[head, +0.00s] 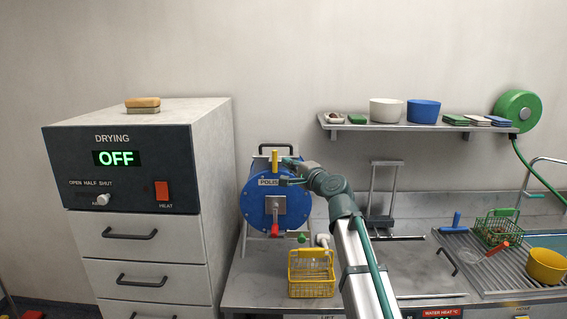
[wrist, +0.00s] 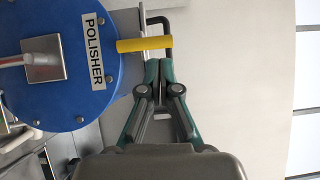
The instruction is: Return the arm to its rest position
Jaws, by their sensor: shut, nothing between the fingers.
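My gripper (wrist: 160,66) is shut and empty in the wrist view. Its fingertips are close to the yellow handle (wrist: 144,44) at the top of the blue polisher (wrist: 70,75); I cannot tell whether they touch it. In the head view my arm reaches up from the bottom, and my gripper (head: 288,171) is at the right side of the polisher's drum (head: 256,203), beside the yellow handle (head: 274,160). The polisher's front has a metal plate and a red-tipped lever.
A drying cabinet (head: 221,190) stands left of the polisher. A yellow basket (head: 311,275) sits on the counter in front of it. A shelf (head: 420,127) with bowls is above right. A green basket (head: 497,230) and yellow bowl (head: 546,266) are by the sink.

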